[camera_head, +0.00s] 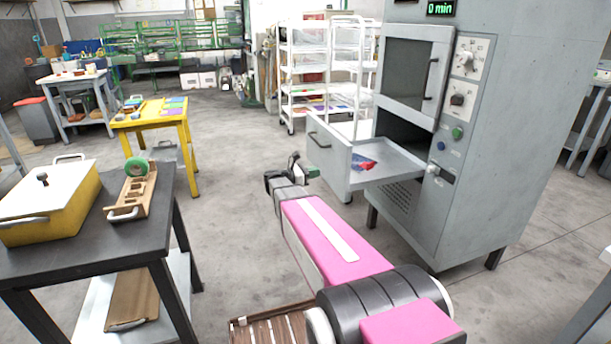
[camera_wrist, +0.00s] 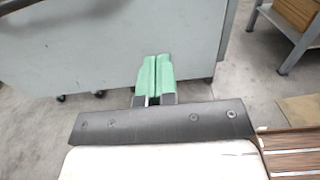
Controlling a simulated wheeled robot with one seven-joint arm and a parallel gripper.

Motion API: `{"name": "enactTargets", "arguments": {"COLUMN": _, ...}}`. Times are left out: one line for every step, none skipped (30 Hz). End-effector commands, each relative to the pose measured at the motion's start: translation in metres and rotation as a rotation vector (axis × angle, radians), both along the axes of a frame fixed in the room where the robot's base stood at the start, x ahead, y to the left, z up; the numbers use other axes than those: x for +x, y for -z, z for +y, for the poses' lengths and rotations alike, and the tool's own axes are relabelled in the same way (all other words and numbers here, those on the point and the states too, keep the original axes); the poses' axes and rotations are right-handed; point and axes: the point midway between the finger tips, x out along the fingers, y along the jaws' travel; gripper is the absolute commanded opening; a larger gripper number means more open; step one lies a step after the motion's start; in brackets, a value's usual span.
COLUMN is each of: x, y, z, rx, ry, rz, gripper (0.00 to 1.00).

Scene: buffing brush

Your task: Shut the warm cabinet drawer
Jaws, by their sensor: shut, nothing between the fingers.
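The grey warm cabinet (camera_head: 480,170) stands at the right. Its drawer (camera_head: 395,163) is pulled well out to the left, with a dark handle (camera_head: 318,140) on its front panel. Red and blue items (camera_head: 362,162) lie in the drawer. My gripper (camera_head: 313,172) is beside the lower part of the drawer front, on its outer side. In the wrist view the green fingers (camera_wrist: 155,70) are together and empty, before a grey panel (camera_wrist: 110,45) that looks like the drawer front. I cannot tell whether they touch it.
A dark table (camera_head: 100,215) with a yellow box (camera_head: 50,212) and a wooden tray (camera_head: 133,190) stands at the left. A yellow table (camera_head: 155,118) and white rack carts (camera_head: 305,75) are farther back. Open floor lies left of the drawer.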

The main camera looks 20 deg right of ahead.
Motion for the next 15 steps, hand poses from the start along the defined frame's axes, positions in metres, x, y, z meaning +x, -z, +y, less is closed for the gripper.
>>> {"name": "enactTargets", "arguments": {"x": 0.000, "y": 0.000, "z": -0.012, "rx": 0.000, "ry": 0.002, "rz": 0.000, "gripper": 0.00}}
{"name": "enactTargets", "arguments": {"x": 0.000, "y": 0.000, "z": -0.017, "rx": 0.000, "ry": 0.002, "rz": 0.000, "gripper": 0.00}}
{"name": "enactTargets", "arguments": {"x": 0.001, "y": 0.000, "z": -0.024, "rx": 0.000, "ry": 0.002, "rz": 0.000, "gripper": 0.00}}
{"name": "enactTargets", "arguments": {"x": 0.001, "y": 0.000, "z": -0.029, "rx": 0.000, "ry": 0.002, "rz": 0.000, "gripper": 0.00}}
{"name": "enactTargets", "arguments": {"x": 0.001, "y": 0.000, "z": -0.034, "rx": 0.000, "ry": 0.001, "rz": 0.000, "gripper": 0.00}}
{"name": "enactTargets", "arguments": {"x": 0.002, "y": 0.000, "z": -0.040, "rx": 0.000, "ry": 0.001, "rz": 0.000, "gripper": 0.00}}
{"name": "enactTargets", "arguments": {"x": 0.002, "y": 0.000, "z": -0.045, "rx": 0.000, "ry": 0.001, "rz": 0.000, "gripper": 0.00}}
{"name": "enactTargets", "arguments": {"x": 0.002, "y": 0.000, "z": -0.049, "rx": 0.000, "ry": 0.001, "rz": 0.000, "gripper": 0.00}}
{"name": "enactTargets", "arguments": {"x": 0.002, "y": 0.000, "z": -0.054, "rx": 0.000, "ry": 0.000, "rz": 0.000, "gripper": 0.00}}
{"name": "enactTargets", "arguments": {"x": 0.002, "y": 0.000, "z": -0.057, "rx": 0.000, "ry": 0.000, "rz": 0.000, "gripper": 0.00}}
{"name": "enactTargets", "arguments": {"x": 0.002, "y": 0.000, "z": -0.060, "rx": 0.000, "ry": 0.000, "rz": 0.000, "gripper": 0.00}}
{"name": "enactTargets", "arguments": {"x": 0.003, "y": 0.000, "z": -0.063, "rx": 0.000, "ry": 0.000, "rz": 0.000, "gripper": 0.00}}
{"name": "enactTargets", "arguments": {"x": 0.003, "y": 0.000, "z": -0.065, "rx": -0.001, "ry": -0.001, "rz": 0.000, "gripper": 0.00}}
{"name": "enactTargets", "arguments": {"x": 0.003, "y": 0.000, "z": -0.067, "rx": -0.001, "ry": -0.001, "rz": 0.000, "gripper": 0.00}}
{"name": "enactTargets", "arguments": {"x": 0.003, "y": 0.000, "z": -0.068, "rx": 0.000, "ry": -0.001, "rz": 0.000, "gripper": 0.00}}
